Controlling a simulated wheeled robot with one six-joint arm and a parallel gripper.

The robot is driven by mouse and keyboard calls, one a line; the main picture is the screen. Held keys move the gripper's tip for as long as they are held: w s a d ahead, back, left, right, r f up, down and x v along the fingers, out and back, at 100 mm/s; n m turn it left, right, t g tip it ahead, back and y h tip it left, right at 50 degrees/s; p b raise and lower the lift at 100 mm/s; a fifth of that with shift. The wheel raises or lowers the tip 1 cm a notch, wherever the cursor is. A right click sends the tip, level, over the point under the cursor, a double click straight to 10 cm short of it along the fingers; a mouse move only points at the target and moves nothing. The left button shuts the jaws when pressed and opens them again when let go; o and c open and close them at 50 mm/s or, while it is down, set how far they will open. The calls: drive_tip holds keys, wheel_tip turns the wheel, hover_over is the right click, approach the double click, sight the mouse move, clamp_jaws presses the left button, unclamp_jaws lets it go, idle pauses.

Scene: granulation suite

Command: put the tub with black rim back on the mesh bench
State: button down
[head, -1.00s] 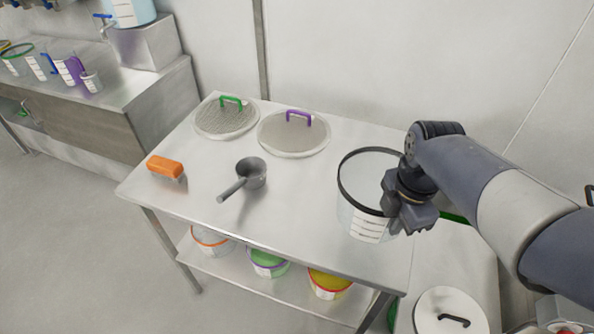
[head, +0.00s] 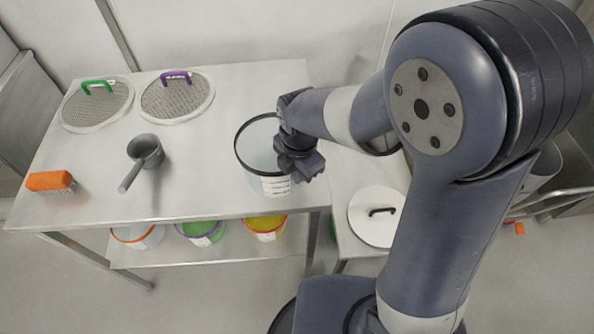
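The tub with black rim (head: 254,165) is a clear, upright tub with a white label on its front. It is at the right end of the steel bench (head: 205,190) that carries two round mesh sieves. I cannot tell whether its base touches the bench top. My gripper (head: 298,158) is at the right side of the tub's rim and overlaps it in the picture. The fingertips are hidden, so I cannot see whether they are closed on the rim.
A green-handled sieve (head: 98,108), a purple-handled sieve (head: 177,100), a scoop (head: 146,152) and an orange brush (head: 50,181) lie on the bench. Several colour-rimmed tubs, including a yellow one (head: 264,224), stand on its lower shelf. A black-handled lid (head: 377,216) lies at the right.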

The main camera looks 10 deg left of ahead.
drive_tip(key=c, duration=2.1)
unclamp_jaws()
drive_tip(key=shift+f, duration=0.15)
drive_tip(key=o, duration=0.4)
drive_tip(key=r, duration=1.2)
drive_tip(key=shift+s+d+r, duration=0.2)
drive_tip(key=shift+d, duration=0.05)
